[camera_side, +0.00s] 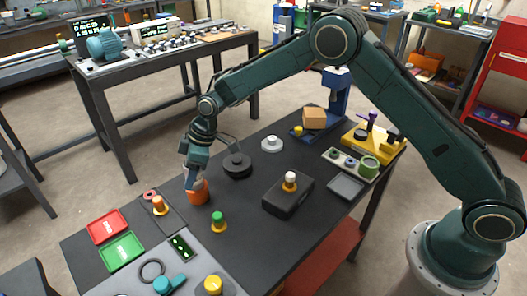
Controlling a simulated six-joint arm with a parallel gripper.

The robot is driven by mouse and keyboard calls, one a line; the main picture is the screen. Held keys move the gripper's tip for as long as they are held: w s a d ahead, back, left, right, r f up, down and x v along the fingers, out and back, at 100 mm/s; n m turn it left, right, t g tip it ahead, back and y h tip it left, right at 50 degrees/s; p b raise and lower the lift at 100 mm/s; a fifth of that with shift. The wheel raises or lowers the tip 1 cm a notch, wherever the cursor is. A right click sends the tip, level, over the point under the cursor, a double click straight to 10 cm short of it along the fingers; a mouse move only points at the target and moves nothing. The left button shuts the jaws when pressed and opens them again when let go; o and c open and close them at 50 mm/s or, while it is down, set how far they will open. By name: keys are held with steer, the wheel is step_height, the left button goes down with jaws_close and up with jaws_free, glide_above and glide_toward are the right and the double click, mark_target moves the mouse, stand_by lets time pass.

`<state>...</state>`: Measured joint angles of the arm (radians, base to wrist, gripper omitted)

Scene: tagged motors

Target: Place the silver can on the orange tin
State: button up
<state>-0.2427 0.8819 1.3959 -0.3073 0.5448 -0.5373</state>
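An orange tin (199,195) stands upright on the dark table, left of the middle. My gripper (192,182) points down right at the tin's upper left side, and its pale fingers overlap the tin's top in this view. The fingers are small here, and I cannot tell whether they are open, or shut on something. A silver-white round piece (271,145) with a wide base stands farther back on the table; I cannot tell for sure whether it is the silver can. No other clear silver can shows, and one between my fingers could be hidden.
A black disc (237,166) lies right behind the tin. A dark block (288,196) with an orange-and-white piece is to the right. Red (107,227) and green (122,250) trays lie at the left.

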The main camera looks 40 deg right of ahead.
stand_by(0.3)
steer(key=shift+v, duration=0.85)
steer(key=v, duration=1)
steer(key=shift+d+r, duration=0.15)
steer(key=shift+r, duration=0.15)
steer(key=shift+s, duration=0.15)
steer(key=s+d+r+m+t+h, duration=0.1)
steer(key=s+d+r+m, duration=0.2)
steer(key=s+d+r, duration=0.35)
steer(key=s+d+r+m+t+h, duration=0.15)
steer(key=s+d+r, duration=0.25)
steer(key=s+r, duration=0.5)
steer(key=s+d+f+m, duration=0.1)
steer(key=s+d+m, duration=0.2)
steer(key=s, duration=0.8)
steer(key=s+d+f+m+h, duration=0.1)
steer(key=s+d+f+m, duration=0.1)
steer(key=s, duration=0.9)
steer(key=shift+d+m+t, duration=0.35)
steer(key=shift+d+m, duration=0.5)
steer(key=shift+d, duration=0.25)
